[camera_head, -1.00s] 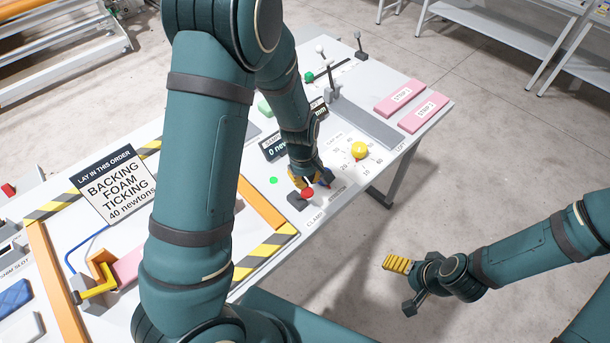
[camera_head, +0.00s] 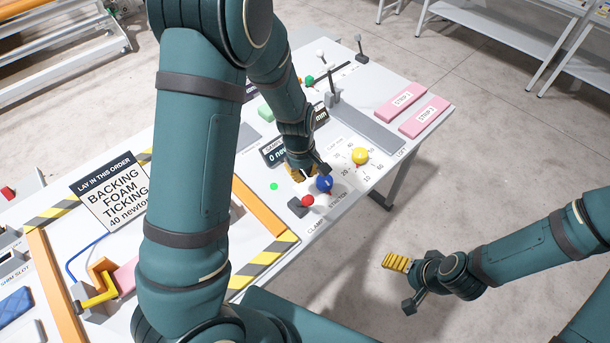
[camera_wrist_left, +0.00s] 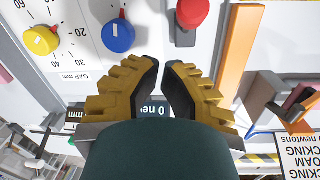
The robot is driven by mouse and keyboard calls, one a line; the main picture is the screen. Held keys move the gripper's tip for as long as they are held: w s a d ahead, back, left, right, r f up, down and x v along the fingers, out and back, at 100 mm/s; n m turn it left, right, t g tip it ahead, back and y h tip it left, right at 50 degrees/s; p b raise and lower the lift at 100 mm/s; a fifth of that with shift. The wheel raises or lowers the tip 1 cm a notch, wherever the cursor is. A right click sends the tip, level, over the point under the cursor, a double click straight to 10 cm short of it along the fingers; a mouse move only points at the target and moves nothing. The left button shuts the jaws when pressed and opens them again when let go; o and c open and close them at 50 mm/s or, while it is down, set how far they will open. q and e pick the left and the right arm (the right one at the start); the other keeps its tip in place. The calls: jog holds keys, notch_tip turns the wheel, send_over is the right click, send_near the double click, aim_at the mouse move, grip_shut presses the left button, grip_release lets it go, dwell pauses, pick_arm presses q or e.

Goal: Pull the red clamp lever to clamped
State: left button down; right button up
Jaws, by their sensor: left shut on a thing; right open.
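The red clamp lever's round knob (camera_head: 307,201) shows beside its dark base (camera_head: 297,207) near the front edge of the white panel. The wrist view shows the red knob (camera_wrist_left: 192,12) at the top, above its dark base (camera_wrist_left: 185,38). My left gripper (camera_head: 306,173) is behind the knob and apart from it. In the wrist view its yellow-padded fingers (camera_wrist_left: 161,66) are close together with a narrow gap, and the red knob is beyond the tips. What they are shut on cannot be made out. My right gripper (camera_head: 397,282) is open and empty over the floor.
A blue knob (camera_head: 324,183) stands close to the left gripper, right of the red one. A yellow knob (camera_head: 360,156) is further right. A newton display (camera_head: 279,153) is behind. An orange rail (camera_head: 258,205) and striped edging (camera_head: 265,254) lie left of the lever.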

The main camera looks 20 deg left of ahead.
pick_arm(q)
jog(key=s+d+r, duration=0.3)
jog(key=d+r, duration=0.2)
jog(key=r, duration=0.1)
jog(key=shift+s+d+p, duration=0.25)
jog(key=shift+d+p, duration=0.05)
jog(key=shift+p, duration=0.1)
dwell(0.3)
